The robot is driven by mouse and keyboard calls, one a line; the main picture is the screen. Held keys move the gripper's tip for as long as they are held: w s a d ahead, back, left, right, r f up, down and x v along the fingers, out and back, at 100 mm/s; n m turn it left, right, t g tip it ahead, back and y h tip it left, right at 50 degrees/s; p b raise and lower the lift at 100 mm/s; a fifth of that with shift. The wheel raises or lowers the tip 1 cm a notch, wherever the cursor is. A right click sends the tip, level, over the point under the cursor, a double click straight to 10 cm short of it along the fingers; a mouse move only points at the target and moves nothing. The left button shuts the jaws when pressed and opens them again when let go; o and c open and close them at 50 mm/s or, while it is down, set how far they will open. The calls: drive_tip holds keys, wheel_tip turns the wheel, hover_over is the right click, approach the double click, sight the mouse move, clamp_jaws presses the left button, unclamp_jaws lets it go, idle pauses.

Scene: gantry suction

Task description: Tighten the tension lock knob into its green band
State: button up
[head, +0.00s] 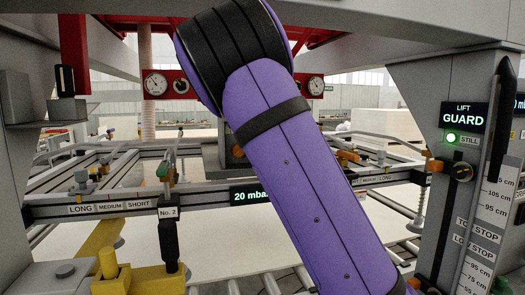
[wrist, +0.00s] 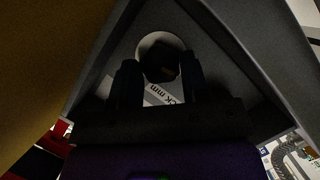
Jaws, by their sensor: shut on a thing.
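In the wrist view my gripper (wrist: 158,74) has its two dark fingers on either side of a dark faceted knob (wrist: 161,60), shut on it. The knob sits in front of a pale round disc in a dark grey recess between two slanting walls. A white label (wrist: 160,94) with partly hidden lettering ending in "ck mm" shows below the knob between the fingers. The picture is very dark; I see no green band and cannot tell the knob's setting. In the head view my purple arm hides the gripper and the knob.
A suction frame (head: 119,207) with a "20 mba" display (head: 249,196) spans the middle. A grey post (head: 420,100) with a "LIFT GUARD" panel (head: 463,117), its light green and marked "STILL", stands right. A yellow fixture (head: 142,279) is at lower left. Slanted walls closely flank my gripper.

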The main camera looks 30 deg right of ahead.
drive_tip(key=shift+s+d+r+m+y, duration=0.1)
drive_tip(key=shift+m+y, duration=0.3)
drive_tip(key=shift+m, duration=0.25)
drive_tip(key=shift+d+r+m+y, duration=0.1)
drive_tip(key=shift+m+y, duration=0.3)
drive_tip(key=shift+m, duration=0.25)
drive_tip(key=shift+m+y, duration=0.4)
drive_tip(key=shift+m, duration=0.2)
drive_tip(key=shift+f+m, duration=0.1)
drive_tip(key=shift+m, duration=0.2)
drive_tip(key=o, duration=0.9)
drive_tip(key=shift+a+n, duration=0.15)
drive_tip(key=shift+n, duration=0.35)
